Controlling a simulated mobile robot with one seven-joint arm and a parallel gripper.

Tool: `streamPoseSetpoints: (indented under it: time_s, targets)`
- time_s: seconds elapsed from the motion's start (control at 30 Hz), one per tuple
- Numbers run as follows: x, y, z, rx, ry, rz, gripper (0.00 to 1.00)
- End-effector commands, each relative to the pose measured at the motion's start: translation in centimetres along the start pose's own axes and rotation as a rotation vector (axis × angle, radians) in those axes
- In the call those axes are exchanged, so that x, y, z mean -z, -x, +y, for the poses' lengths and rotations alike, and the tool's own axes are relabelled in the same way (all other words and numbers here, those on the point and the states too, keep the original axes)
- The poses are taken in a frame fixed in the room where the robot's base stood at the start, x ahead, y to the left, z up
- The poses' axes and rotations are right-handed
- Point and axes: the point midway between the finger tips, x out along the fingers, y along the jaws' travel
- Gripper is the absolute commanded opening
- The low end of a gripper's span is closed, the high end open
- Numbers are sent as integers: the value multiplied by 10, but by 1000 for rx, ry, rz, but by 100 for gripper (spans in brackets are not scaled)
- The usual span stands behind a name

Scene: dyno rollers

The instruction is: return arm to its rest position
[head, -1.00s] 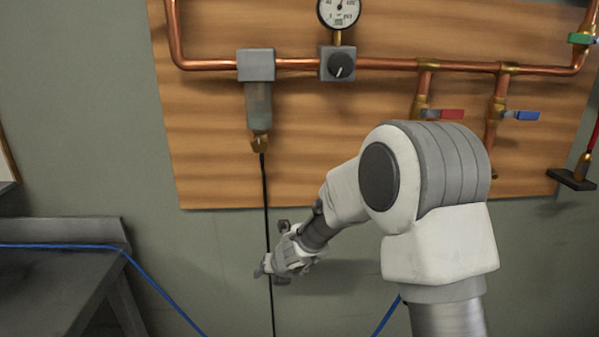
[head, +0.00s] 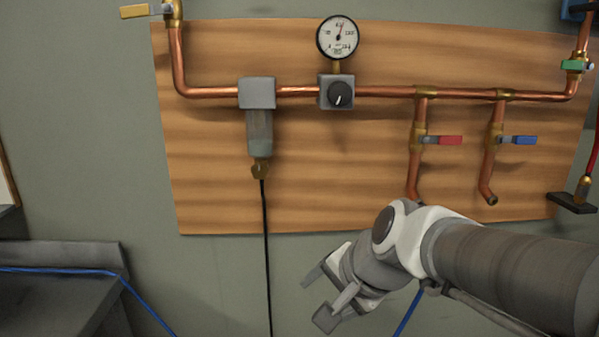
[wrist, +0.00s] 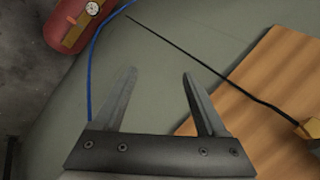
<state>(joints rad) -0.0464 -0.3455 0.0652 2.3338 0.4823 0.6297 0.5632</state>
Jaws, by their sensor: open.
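My gripper (head: 318,298) is open and empty in the lower middle of the head view, in front of the grey wall below the wooden board (head: 350,215). Its two fingers point to the lower left, with a gap between them. My arm comes in from the lower right. The fingers are to the right of the black hose (head: 266,250) that hangs from the filter, and appear clear of it.
The board carries copper pipes (head: 390,92), a gauge (head: 338,37), a red-handled valve (head: 443,140) and a blue-handled valve (head: 518,140). A grey bench (head: 60,300) with a blue hose (head: 60,270) is at lower left. The wrist view shows a red tank (wrist: 62,28).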

Motion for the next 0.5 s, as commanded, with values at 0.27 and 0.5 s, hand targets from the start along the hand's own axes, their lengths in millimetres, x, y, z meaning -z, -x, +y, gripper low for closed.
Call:
streamPoseSetpoints:
  time_s: [0.27, 0.5]
  targets:
    - [-7, 58, 73, -164, 525, 69, 74]
    - [-7, 103, 121, -327, 852, 84, 74]
